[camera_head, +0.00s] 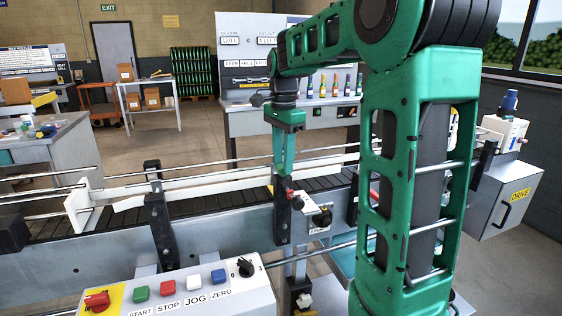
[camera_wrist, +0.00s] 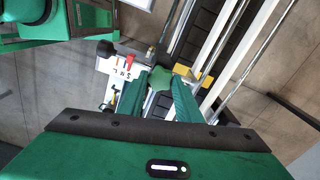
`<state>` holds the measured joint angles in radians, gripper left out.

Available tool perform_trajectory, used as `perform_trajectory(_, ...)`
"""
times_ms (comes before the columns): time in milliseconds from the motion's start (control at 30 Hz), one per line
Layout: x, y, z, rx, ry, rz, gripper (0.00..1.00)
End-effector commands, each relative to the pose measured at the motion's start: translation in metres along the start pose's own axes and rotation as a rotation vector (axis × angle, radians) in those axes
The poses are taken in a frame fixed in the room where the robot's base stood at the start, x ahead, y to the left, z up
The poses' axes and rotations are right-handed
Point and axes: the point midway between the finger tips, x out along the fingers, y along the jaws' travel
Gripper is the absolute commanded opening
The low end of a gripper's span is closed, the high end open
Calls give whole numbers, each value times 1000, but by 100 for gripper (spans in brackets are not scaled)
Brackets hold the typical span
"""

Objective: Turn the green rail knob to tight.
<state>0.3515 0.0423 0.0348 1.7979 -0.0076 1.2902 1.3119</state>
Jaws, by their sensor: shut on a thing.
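My gripper (camera_head: 283,172) reaches down at the near side of the conveyor, fingers pointing down at the top of a dark rail post (camera_head: 282,215). In the wrist view, the two green fingers of my gripper (camera_wrist: 159,84) stand on either side of the green rail knob (camera_wrist: 159,77) and are shut on it. The knob is mostly hidden between the fingers. In the head view I cannot make the knob out from the green fingers. Its turn position and any tight mark cannot be read.
A red-handled part (camera_head: 293,198) and a black knob (camera_head: 322,217) sit just right of the post. Guide rails (camera_head: 215,181) run along the conveyor. A button panel (camera_head: 185,298) stands in front, and a drive box (camera_head: 508,200) stands at right. The floor behind is open.

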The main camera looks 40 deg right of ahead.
Motion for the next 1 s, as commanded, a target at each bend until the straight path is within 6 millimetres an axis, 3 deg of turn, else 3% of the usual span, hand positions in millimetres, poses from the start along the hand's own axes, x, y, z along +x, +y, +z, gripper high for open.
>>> perform_trajectory(400, -1, -2, 2, 205, 0, -6, 9)
perform_trajectory(1000, -2, -2, 2, 240, 0, -8, 9)
